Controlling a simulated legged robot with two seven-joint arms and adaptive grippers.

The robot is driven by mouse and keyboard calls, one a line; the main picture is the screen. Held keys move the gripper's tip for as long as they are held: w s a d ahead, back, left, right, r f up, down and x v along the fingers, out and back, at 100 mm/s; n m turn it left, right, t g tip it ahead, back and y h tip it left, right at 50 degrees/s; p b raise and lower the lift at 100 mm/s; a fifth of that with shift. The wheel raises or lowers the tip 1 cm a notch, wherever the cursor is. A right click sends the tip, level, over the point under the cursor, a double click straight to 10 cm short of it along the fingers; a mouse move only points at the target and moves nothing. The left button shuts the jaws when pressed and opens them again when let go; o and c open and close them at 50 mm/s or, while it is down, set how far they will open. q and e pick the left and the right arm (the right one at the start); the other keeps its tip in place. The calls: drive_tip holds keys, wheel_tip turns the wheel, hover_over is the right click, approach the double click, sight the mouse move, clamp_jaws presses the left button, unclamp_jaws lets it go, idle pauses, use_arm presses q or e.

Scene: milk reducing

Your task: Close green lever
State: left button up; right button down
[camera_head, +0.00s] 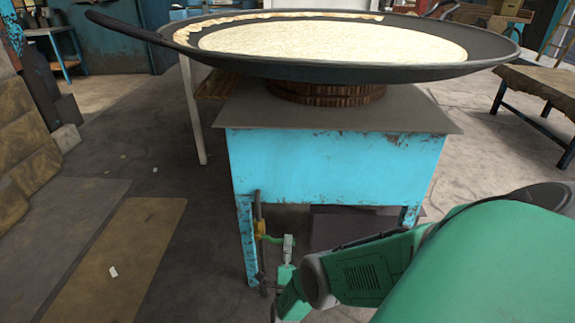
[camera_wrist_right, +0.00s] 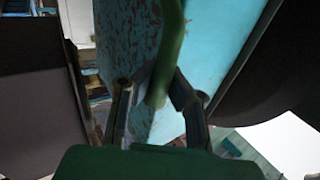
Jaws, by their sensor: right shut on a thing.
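The green lever (camera_head: 271,239) sticks out to the right from a yellow valve fitting (camera_head: 260,229) on a pipe by the front left leg of the blue stove stand. My right gripper (camera_head: 287,245) reaches up to the lever's free end from below. In the right wrist view the green lever (camera_wrist_right: 170,45) runs down between the two fingers of the right gripper (camera_wrist_right: 158,92), which are shut on it. The fingers hide part of the lever in the head view. My left gripper is not in view.
The blue stand (camera_head: 335,165) carries a grey top plate (camera_head: 240,108) and a very wide dark pan (camera_head: 300,68) with pale contents (camera_head: 330,40). The pan overhangs the stand. A table (camera_head: 535,82) stands at the right. The floor left of the stand is mostly clear.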

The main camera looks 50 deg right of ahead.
drive_tip(key=shift+s+a+f, duration=0.2)
drive_tip(key=shift+s+f, duration=0.05)
drive_tip(key=shift+f, duration=0.1)
drive_tip(key=c, duration=1.5)
unclamp_jaws()
drive_tip(key=shift+w+d, duration=0.1)
drive_tip(key=shift+r, duration=0.15)
